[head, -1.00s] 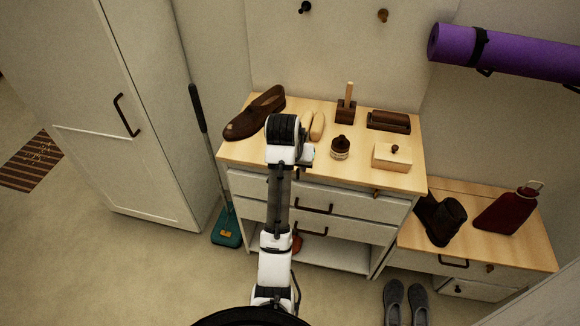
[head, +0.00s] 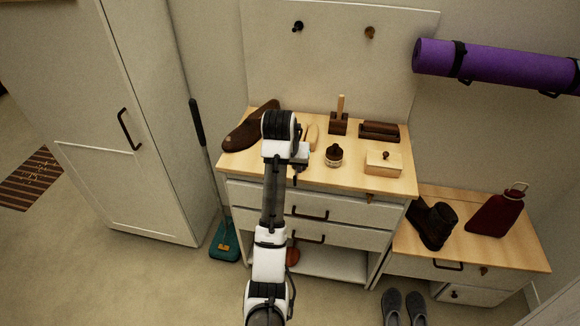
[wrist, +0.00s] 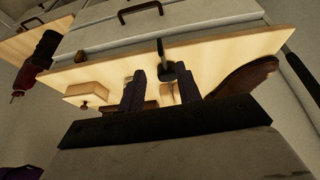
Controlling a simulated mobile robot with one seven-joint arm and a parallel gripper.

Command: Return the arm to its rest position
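My arm (head: 272,205) reaches up from the bottom of the head view, with its wrist over the front left of the wooden cabinet top (head: 330,181). My gripper (wrist: 160,70) shows in the wrist view with its two dark fingers apart. A dark round thing with a thin stem (wrist: 171,72) appears between the fingertips. I cannot tell what it is, and no grip on it shows. In the head view the wrist hides the fingers and part of the brown shoe (head: 240,138).
A lower bench (head: 480,249) holds a boot (head: 432,224) and a red bottle (head: 497,214). Floor is free at left.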

